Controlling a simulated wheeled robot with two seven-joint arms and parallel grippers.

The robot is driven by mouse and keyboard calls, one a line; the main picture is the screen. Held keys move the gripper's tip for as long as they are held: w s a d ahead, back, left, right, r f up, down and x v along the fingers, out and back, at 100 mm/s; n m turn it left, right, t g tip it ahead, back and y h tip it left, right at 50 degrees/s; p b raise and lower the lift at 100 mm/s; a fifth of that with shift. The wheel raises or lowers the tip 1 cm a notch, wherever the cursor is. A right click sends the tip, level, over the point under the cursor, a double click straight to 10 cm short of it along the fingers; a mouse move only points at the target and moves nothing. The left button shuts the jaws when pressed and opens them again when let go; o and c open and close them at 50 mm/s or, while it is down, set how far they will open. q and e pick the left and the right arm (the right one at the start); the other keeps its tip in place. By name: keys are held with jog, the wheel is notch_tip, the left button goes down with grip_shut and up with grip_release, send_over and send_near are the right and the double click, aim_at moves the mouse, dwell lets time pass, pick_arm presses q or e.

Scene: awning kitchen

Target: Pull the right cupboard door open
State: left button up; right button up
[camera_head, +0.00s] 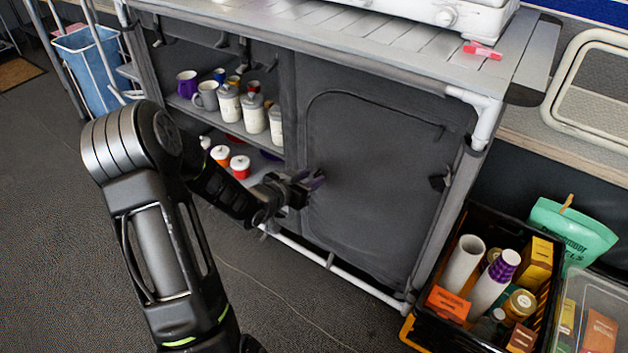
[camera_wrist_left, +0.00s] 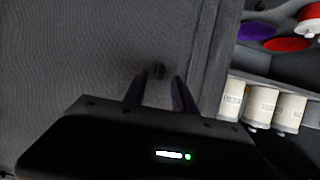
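The right cupboard door (camera_head: 375,185) is a dark grey fabric panel with a rounded outline, and it looks closed. It fills much of the left wrist view (camera_wrist_left: 75,60). My left gripper (camera_head: 317,180) is at the door's left side, beside the open shelves. In the left wrist view its two fingers (camera_wrist_left: 160,92) are apart and point at the panel. A small dark tab (camera_wrist_left: 158,72) shows just beyond the fingertips, between them; I cannot tell whether they touch it. My right gripper is in neither view.
Open shelves (camera_head: 228,132) left of the door hold mugs, white jars and small pots. A white-topped counter (camera_head: 290,32) sits above. A black crate (camera_head: 455,330) of packages stands on the floor right of the cupboard. The floor in front is clear.

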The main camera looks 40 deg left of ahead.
pick_arm(q)
jog(key=shift+x, duration=1)
jog(key=shift+c, duration=0.3)
grip_shut()
dwell(0.4)
